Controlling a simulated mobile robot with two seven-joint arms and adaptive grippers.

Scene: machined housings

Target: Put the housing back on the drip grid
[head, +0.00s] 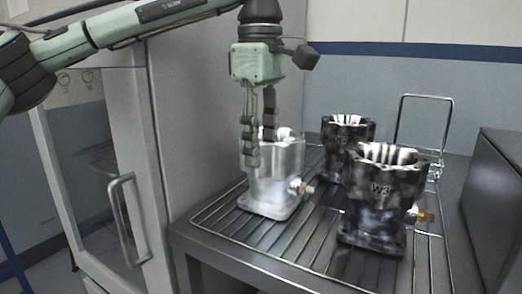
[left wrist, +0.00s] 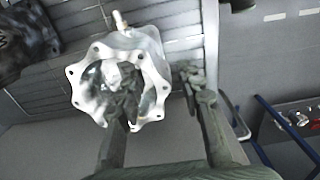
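A pale silver housing (head: 277,190) with a brass-tipped side fitting stands upright on the drip grid (head: 262,238), at its left side. My left gripper (head: 260,150) points down over it, one finger outside the near wall and the other going into the open top. In the left wrist view, the housing's scalloped rim (left wrist: 155,85) lies between the two fingers, one inside the bore and one outside. The fingers look spread, with gaps to the wall, so the gripper (left wrist: 160,105) appears open. My right gripper is not in view.
A wire handle (head: 425,97) rises at the back right. A grey cabinet (head: 120,170) is left, a dark box (head: 500,190) right. Front-left grid bars are bare.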

